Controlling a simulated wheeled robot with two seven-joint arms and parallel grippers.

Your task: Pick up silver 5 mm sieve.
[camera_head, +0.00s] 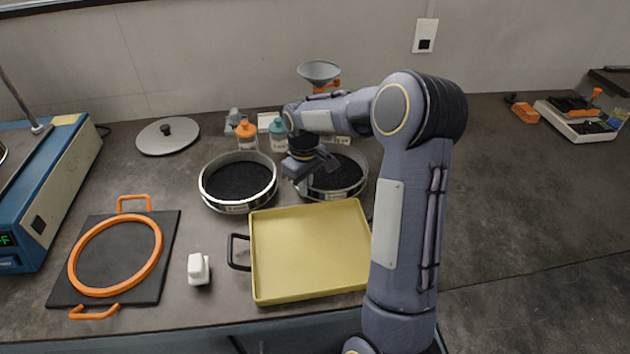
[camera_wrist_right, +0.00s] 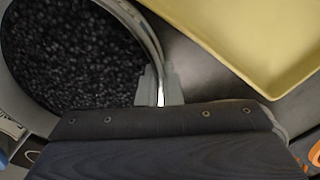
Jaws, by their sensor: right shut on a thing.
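Two round silver sieves stand side by side behind the yellow tray in the head view, the left sieve (camera_head: 238,184) and the right sieve (camera_head: 340,177). Both show dark, grainy insides; their size labels are too small to read. My right gripper (camera_head: 303,184) is at the left rim of the right sieve, with my arm passing above. In the right wrist view the fingers (camera_wrist_right: 160,88) are shut on the rim of that sieve (camera_wrist_right: 75,55), with the wall between them. Part of its back is hidden by my arm and wrist. My left gripper is not in view.
The yellow tray (camera_head: 305,258) with a black handle lies in front of the sieves. A white block (camera_head: 198,268) and a dark board (camera_head: 165,230) with an orange ring are left of it. Bottles (camera_head: 247,135) and a funnel (camera_head: 318,72) stand behind. The bench at right is largely clear.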

